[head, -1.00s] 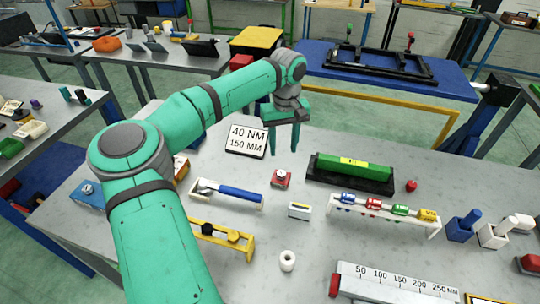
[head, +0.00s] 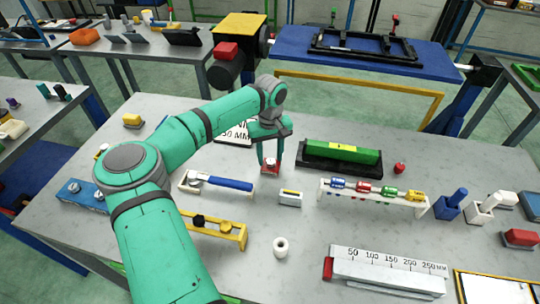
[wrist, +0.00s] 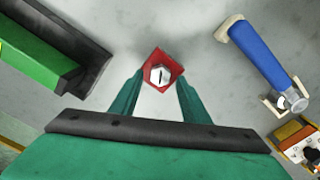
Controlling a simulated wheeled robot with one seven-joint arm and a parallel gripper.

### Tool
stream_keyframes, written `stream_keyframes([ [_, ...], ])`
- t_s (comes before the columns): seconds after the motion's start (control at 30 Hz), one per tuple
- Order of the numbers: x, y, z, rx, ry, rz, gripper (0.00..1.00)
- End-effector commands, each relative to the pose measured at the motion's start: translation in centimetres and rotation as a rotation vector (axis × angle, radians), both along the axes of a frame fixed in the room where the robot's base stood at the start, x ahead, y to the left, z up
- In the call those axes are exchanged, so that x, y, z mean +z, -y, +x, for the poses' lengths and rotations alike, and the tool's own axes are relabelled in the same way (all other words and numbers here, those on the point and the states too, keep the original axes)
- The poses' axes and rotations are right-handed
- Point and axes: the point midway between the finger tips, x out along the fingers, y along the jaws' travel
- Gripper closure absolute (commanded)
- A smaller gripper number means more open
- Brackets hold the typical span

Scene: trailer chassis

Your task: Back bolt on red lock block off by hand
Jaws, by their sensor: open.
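The red lock block (head: 271,168) sits on the grey table, and it also shows in the wrist view (wrist: 153,56). A pale silver bolt (wrist: 160,75) with a dark slot line sits on top of the block. My gripper (head: 269,163) points down over the block, with its green fingers apart. In the wrist view the fingertips of my gripper (wrist: 159,80) lie on either side of the bolt. I cannot tell whether they touch it.
A blue-handled tool (head: 230,183) lies in a white holder left of the block. A green bar in a black tray (head: 314,169) stands to the right. A small white block (head: 290,198) is in front. A rack of coloured sockets (head: 374,196) stands further right.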

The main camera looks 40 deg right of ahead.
Motion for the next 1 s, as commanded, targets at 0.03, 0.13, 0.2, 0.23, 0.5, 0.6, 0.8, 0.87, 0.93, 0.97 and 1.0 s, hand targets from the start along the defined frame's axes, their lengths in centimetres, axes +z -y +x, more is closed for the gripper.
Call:
stream_keyframes([
  [0.03, -0.02, -0.01, 0.01, 0.000, 0.000, 0.000, 0.58],
  [0.13, -0.01, -0.01, 0.01, 0.000, 0.000, 0.000, 0.58],
  [0.2, 0.00, -0.01, 0.01, 0.000, 0.000, 0.000, 0.60],
  [0.23, 0.01, -0.01, 0.01, 0.000, 0.000, 0.000, 0.67],
  [0.5, 0.03, -0.02, 0.02, 0.001, 0.000, 0.001, 0.99],
  [0.6, 0.04, -0.03, 0.02, 0.010, 0.000, 0.001, 0.99],
  [0.8, 0.08, -0.06, 0.06, 0.073, 0.001, 0.001, 0.99],
  [0.87, 0.10, -0.10, 0.09, 0.106, 0.001, 0.001, 0.99],
  [0.93, 0.10, -0.14, 0.11, 0.154, 0.002, 0.001, 0.99],
  [0.97, 0.10, -0.16, 0.12, 0.177, 0.002, 0.001, 0.99],
  [1.0, 0.10, -0.19, 0.13, 0.209, 0.002, 0.001, 0.99],
])
